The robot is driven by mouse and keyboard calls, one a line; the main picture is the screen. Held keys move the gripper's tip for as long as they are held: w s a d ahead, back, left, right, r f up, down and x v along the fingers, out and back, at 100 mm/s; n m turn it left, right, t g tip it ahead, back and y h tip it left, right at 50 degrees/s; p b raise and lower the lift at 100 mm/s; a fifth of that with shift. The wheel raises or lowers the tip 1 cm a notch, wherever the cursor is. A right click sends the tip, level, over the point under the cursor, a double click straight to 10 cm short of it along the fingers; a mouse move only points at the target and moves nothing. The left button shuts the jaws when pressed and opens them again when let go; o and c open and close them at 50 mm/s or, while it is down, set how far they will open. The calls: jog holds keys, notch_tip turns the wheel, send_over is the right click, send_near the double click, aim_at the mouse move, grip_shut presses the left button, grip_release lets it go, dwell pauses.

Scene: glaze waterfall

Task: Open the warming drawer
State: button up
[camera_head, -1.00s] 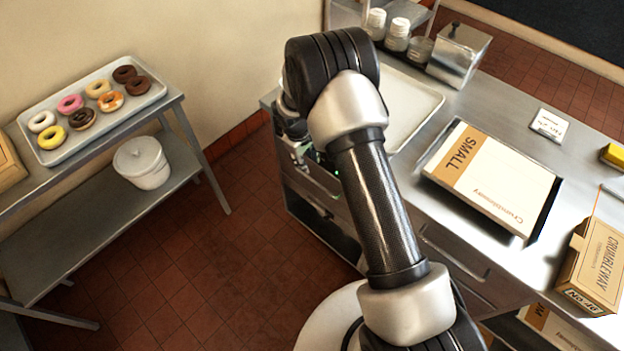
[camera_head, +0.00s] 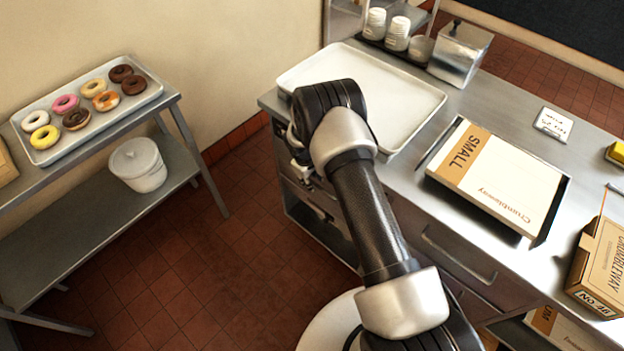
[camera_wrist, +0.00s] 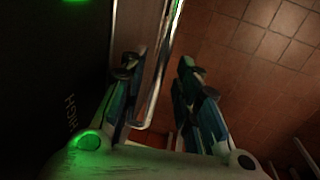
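The steel counter (camera_head: 470,95) has drawer fronts on its side facing the floor. A front with a bar handle (camera_head: 320,213) is below my arm at the counter's left end, partly hidden by my arm. In the wrist view a dark panel marked HIGH (camera_wrist: 70,110) with a green glow fills the left side. A metal bar handle (camera_wrist: 146,115) runs beside it. My gripper (camera_wrist: 160,85) is open, with one finger on each side of the bar; whether either touches it I cannot tell.
A white tray (camera_head: 410,100), a SMALL box (camera_head: 495,175) and a brown carton (camera_head: 600,265) are on the counter. Another drawer with a handle (camera_head: 458,262) is right of my arm. A donut rack (camera_head: 90,205) stands at left. The tiled floor (camera_head: 235,265) between is clear.

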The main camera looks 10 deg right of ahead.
grip_shut()
dwell(0.7)
